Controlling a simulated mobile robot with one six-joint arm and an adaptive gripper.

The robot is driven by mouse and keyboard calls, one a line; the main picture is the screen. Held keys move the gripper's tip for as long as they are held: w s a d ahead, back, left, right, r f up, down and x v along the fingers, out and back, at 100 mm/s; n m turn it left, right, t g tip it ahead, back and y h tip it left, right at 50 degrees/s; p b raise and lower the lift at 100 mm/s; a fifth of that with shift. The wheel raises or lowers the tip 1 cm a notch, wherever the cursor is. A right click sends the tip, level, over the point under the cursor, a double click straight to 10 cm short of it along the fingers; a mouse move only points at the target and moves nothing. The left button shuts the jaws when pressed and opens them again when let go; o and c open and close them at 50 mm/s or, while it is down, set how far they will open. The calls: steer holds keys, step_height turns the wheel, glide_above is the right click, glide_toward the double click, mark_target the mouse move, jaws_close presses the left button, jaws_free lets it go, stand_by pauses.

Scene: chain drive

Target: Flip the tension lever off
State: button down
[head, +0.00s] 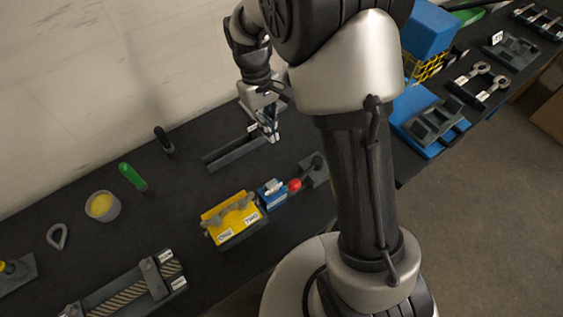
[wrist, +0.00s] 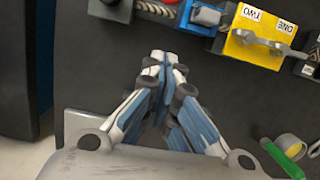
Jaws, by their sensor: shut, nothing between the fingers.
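A lever with a red knob (head: 295,184) stands beside a small blue block (head: 271,193) on the dark bench in the head view. I take it for the tension lever; which way it is set I cannot tell. A yellow block (head: 230,215) labelled ONE and TWO, with grey parts on it, is next to the blue block. My gripper (head: 271,136) is shut and empty, above the bench and behind the lever. In the wrist view my shut fingertips (wrist: 165,62) point toward the blue block (wrist: 203,17) and yellow block (wrist: 262,38), apart from both.
A grey channel (head: 233,153) lies just below my gripper. A green-handled tool (head: 132,177), a cup with yellow contents (head: 102,206) and a striped fixture (head: 125,287) are to the left. Blue bins and grey parts stand at the right. Bare bench lies between my fingertips and the blocks.

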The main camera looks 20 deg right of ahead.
steer(key=s+d+f+b, duration=0.2)
steer(key=s+f, duration=0.4)
steer(key=f, duration=0.4)
steer(key=shift+f+b, duration=0.25)
steer(key=shift+b, duration=0.6)
steer(key=shift+s, duration=0.1)
